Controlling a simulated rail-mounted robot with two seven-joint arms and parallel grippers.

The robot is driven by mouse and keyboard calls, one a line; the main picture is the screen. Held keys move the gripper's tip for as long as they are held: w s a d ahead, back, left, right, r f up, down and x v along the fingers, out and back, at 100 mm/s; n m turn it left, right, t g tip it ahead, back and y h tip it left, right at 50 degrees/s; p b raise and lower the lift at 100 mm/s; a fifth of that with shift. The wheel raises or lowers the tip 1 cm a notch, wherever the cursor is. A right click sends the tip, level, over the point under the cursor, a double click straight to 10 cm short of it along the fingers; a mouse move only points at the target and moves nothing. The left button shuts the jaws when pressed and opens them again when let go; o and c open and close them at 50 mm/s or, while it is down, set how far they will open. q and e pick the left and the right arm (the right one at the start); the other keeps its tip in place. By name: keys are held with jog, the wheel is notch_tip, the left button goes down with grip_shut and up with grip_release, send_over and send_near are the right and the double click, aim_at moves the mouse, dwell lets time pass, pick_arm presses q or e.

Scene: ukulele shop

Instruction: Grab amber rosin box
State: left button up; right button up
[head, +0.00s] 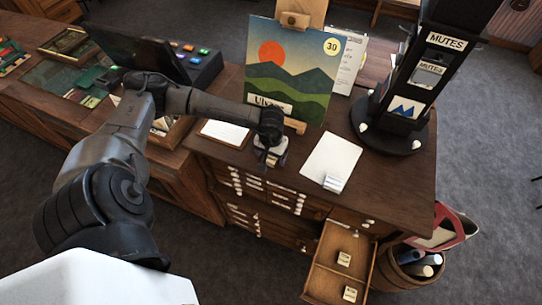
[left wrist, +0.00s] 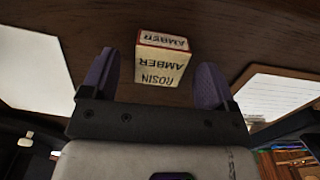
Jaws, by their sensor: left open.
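The amber rosin box (left wrist: 162,60) is a small cream box with a dark-red edge and the words ROSIN AMBER. In the left wrist view it sits on the dark wooden counter, in line with the gap between my fingers. My left gripper (left wrist: 155,80) is open, one purple-grey finger to each side of the box, and no grip on it shows. In the head view my left gripper (head: 270,157) is low over the counter in front of the songbook. The box cannot be made out clearly there. My right gripper is not in view.
A songbook (head: 290,75) stands on an easel behind my gripper. White papers (head: 328,160) lie on both sides. A black MUTES stand (head: 405,100) is at the right. Below, an open drawer (head: 330,275) with small boxes juts out beside a basket (head: 400,275).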

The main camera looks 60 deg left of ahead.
pick_arm(q)
jog(key=shift+f, duration=0.75)
jog(key=c, duration=1)
